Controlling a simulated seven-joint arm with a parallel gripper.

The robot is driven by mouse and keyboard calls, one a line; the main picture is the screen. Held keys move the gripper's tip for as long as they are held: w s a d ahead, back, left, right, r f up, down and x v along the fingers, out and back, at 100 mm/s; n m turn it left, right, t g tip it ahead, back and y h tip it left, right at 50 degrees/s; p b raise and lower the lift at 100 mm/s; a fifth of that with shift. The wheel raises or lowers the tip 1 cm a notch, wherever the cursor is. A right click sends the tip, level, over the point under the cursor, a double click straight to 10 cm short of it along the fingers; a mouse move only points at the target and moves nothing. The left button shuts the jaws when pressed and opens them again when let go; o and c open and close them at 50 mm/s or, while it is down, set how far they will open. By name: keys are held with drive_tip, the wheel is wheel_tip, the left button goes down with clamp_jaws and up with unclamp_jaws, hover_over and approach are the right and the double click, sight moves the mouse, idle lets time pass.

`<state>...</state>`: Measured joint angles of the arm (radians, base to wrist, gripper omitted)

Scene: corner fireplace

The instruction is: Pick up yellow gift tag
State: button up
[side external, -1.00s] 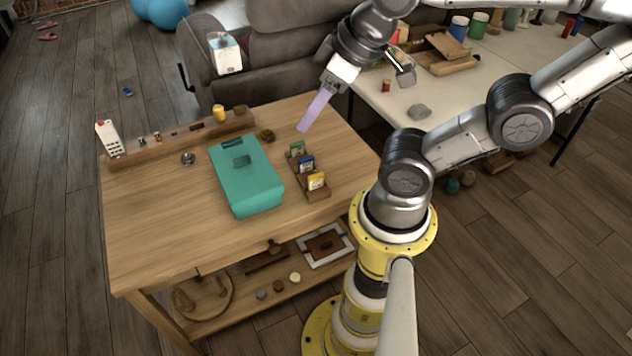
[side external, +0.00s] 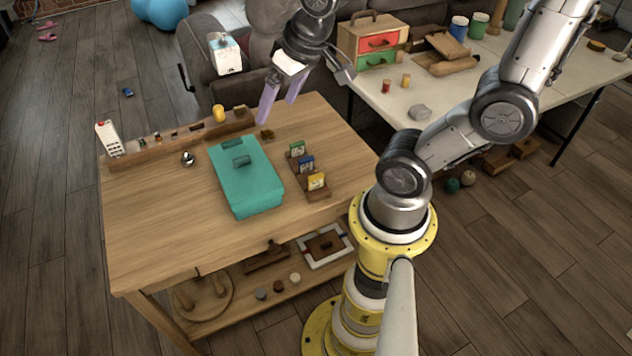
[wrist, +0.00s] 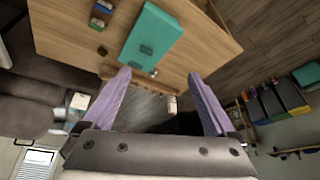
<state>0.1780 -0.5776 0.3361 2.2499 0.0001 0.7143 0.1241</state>
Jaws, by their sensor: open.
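The yellow gift tag (side external: 316,181) stands upright at the near end of a small wooden rack (side external: 320,195) on the wooden table. A blue tag (side external: 306,163) and a green tag (side external: 297,148) stand behind it in the same rack. My gripper (side external: 281,108) is open and empty above the table's far edge, well behind and above the tags. In the wrist view its two lilac fingers (wrist: 163,92) are spread wide with nothing between them. Some of the tags show at the upper left of the wrist view; I cannot make out the yellow one there.
A teal box (side external: 246,178) with a handle stands left of the rack. A wooden ledge (side external: 177,142) with small items and a yellow cup (side external: 218,113) runs along the back left. The table's front left is clear. A pale second table (side external: 440,100) stands at right.

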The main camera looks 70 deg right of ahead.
drive_tip(key=w+d+f+m+g, duration=0.1)
drive_tip(key=d+f+m+g, duration=0.2)
drive_tip(key=d+f, duration=0.5)
drive_tip(key=m+g, duration=0.2)
drive_tip(key=m, duration=0.1)
approach(316, 175)
drive_tip(key=shift+y, duration=0.4)
drive_tip(key=f, duration=1)
drive_tip(key=shift+s+d+f, duration=0.15)
drive_tip(key=shift+d+f, duration=0.05)
drive_tip(key=shift+d, duration=0.05)
